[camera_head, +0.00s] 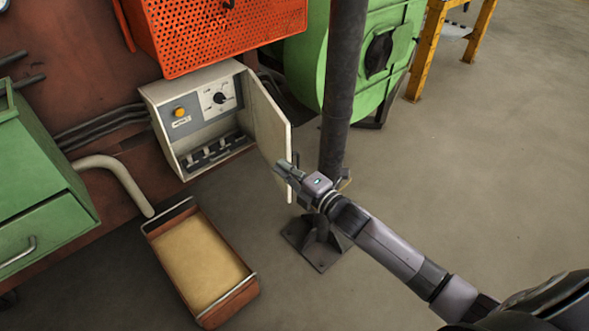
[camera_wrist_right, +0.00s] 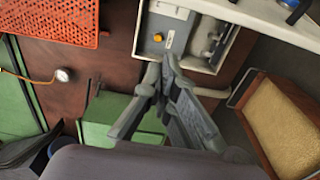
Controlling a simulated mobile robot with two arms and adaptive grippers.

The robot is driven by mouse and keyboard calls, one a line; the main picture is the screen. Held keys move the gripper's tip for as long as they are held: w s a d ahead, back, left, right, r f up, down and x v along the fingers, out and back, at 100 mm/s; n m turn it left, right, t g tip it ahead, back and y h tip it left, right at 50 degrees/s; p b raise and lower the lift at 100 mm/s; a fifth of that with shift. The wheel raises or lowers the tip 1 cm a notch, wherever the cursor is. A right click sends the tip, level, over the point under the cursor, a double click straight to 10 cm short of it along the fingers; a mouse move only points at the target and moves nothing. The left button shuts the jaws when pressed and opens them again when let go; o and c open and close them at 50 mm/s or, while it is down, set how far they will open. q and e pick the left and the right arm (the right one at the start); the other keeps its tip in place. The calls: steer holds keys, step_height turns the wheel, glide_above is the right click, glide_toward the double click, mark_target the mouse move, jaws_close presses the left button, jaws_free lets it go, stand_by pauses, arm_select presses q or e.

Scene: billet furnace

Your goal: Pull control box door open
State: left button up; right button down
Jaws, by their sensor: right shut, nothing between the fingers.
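The control box (camera_head: 165,97) is a pale box on the red-brown wall, with a dial, an orange button and several switches inside. Its door (camera_head: 268,118) stands open, swung out to the right. My right gripper (camera_head: 284,170) is at the door's outer lower edge, its fingers overlapping that edge in the head view. In the right wrist view the gripper (camera_wrist_right: 168,62) has its fingertips together with nothing between them, and the box interior (camera_wrist_right: 172,35) shows behind them. The door (camera_wrist_right: 262,16) crosses the top right of that view. Whether the fingers touch the door I cannot tell. My left gripper is out of view.
An orange perforated guard (camera_head: 225,35) is above the box. A dark post (camera_head: 340,90) stands right of the door. A tray of tan material (camera_head: 157,232) lies below, and a green cabinet (camera_head: 45,205) is at left. Open floor (camera_head: 480,150) lies to the right.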

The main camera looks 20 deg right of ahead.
mark_target(283, 150)
steer(key=x, duration=0.7)
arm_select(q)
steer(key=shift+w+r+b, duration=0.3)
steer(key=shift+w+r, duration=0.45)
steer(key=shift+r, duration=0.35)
arm_select(e)
steer(key=shift+d, duration=1.95)
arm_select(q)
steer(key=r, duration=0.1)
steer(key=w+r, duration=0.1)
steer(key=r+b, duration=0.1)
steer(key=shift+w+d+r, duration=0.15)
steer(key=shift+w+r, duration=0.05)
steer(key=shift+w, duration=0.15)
arm_select(e)
steer(key=d, duration=0.9)
steer(key=shift+w+d, duration=0.4)
steer(key=shift+a+f, duration=0.1)
steer(key=shift+a, duration=0.05)
